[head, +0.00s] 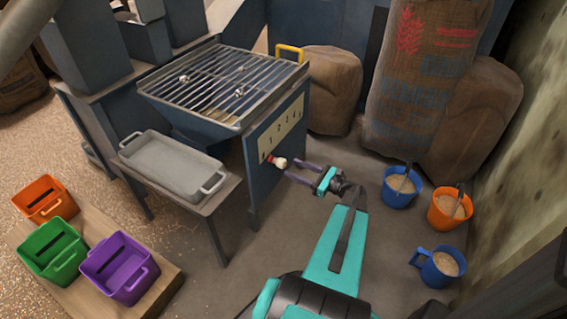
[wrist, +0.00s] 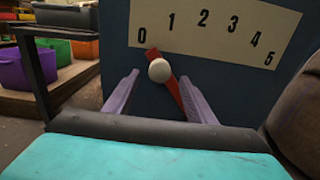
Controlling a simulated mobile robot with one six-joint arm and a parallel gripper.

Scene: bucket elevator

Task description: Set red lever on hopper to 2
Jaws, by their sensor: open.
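The red lever (wrist: 182,96) with a white ball knob (wrist: 158,70) is on the dark blue side panel of the hopper (head: 190,119). In the wrist view its upper end leans up and left, near the 0 on the pale scale plate (wrist: 226,30), which runs from 0 to 5. In the head view the knob (head: 281,162) sticks out below the scale. My gripper (head: 291,171) is open in front of the panel.
A grey tray (head: 172,162) sits on a stand left of the hopper. Orange, green and purple bins (head: 120,268) stand at lower left. Blue and orange buckets (head: 450,207) of grain stand on the right. Sacks (head: 425,80) stand behind.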

